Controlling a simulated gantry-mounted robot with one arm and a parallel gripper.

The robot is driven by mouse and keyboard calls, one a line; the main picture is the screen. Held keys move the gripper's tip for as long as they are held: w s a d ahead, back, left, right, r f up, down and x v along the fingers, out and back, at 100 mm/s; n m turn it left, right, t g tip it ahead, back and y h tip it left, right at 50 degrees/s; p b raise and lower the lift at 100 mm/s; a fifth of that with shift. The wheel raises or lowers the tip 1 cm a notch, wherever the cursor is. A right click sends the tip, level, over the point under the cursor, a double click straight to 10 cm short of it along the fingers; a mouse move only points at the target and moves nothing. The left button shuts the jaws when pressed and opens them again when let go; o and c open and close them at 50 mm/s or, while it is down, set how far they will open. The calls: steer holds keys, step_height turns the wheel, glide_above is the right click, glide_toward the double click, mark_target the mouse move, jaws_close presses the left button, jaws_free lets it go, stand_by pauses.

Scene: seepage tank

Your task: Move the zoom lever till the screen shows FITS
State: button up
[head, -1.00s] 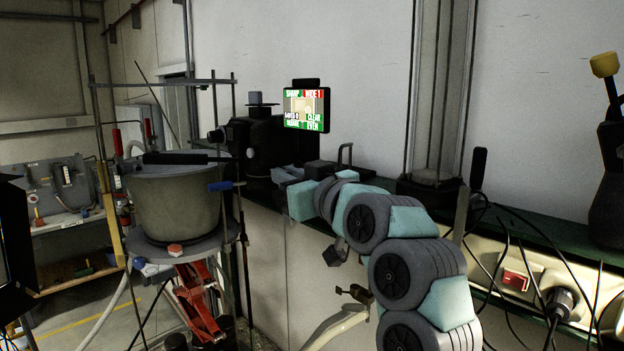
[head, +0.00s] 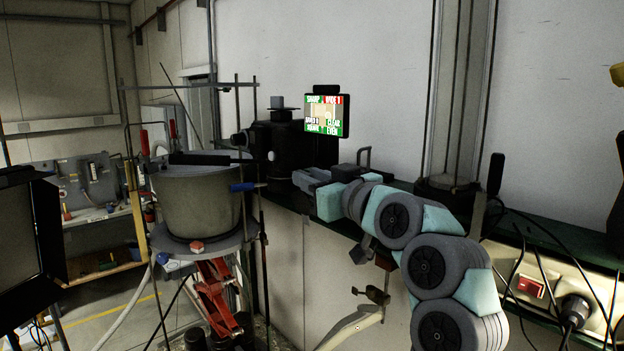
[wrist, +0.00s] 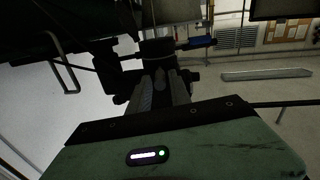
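A small screen (head: 327,115) stands on top of a black camera-like device (head: 277,140) against the wall. Its top right field is red and seems to read WIDE 1; the other fields are green or dark, with CLEAR and EVEN at lower right. My gripper (head: 302,180) reaches in from the right, low beside the device. In the wrist view my gripper (wrist: 163,90) points at dark parts of the device. The zoom lever is not clearly distinguishable in the shadow there. I cannot tell whether the fingers touch anything or how far apart they are.
A grey tank (head: 197,203) on a stand with a red jack (head: 216,298) is left of the device, with rods and a blue-handled clamp (head: 247,186) close by. A dark green ledge (head: 400,183) runs under my arm. Cables hang at the right.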

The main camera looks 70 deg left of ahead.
steer(key=b+v, duration=0.1)
steer(key=v, duration=0.9)
steer(key=shift+d, duration=0.4)
steer(key=shift+r, duration=0.1)
